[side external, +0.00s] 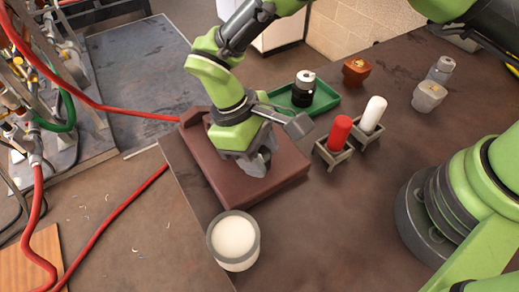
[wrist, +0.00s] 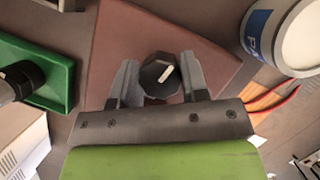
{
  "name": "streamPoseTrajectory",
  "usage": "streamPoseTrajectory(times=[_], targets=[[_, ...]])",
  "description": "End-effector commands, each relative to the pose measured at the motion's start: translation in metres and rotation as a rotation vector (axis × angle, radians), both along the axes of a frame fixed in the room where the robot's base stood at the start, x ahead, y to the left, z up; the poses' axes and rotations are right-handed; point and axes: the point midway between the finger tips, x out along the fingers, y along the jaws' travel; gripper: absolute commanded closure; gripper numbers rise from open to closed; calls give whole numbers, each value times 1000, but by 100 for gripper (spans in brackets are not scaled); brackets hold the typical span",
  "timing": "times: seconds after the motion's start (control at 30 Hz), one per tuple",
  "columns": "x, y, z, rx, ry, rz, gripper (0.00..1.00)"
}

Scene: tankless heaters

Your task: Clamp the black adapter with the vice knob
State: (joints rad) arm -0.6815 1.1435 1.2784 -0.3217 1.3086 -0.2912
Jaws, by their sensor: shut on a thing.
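The vice is a reddish-brown block (side external: 213,172) on the table in the side view, also seen in the wrist view (wrist: 113,35). My gripper (side external: 256,164) points down at its top. In the wrist view my gripper (wrist: 158,84) has one finger on each side of a dark faceted knob (wrist: 151,70) with a white mark, and is shut on it. A black cylinder with a grey top (side external: 303,92) stands in a green tray behind the vice; it also shows at the left of the wrist view (wrist: 22,80). I cannot tell whether it is the black adapter. My gripper hides part of the vice.
The green tray (side external: 327,99) is close behind the vice. Red (side external: 339,131) and white (side external: 373,113) cylinders stand in holders to the right. A white-filled can (side external: 234,240) stands in front. Brown and grey fittings sit farther back. Red hoses run at left.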

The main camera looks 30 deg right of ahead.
Motion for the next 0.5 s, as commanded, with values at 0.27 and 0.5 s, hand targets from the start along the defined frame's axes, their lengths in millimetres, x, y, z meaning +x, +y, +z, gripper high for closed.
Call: streamPoseTrajectory(times=[0.27,0.5], targets=[[1,0,0,-1,0,-117,83],[1,0,0,0,0,-319,83]])
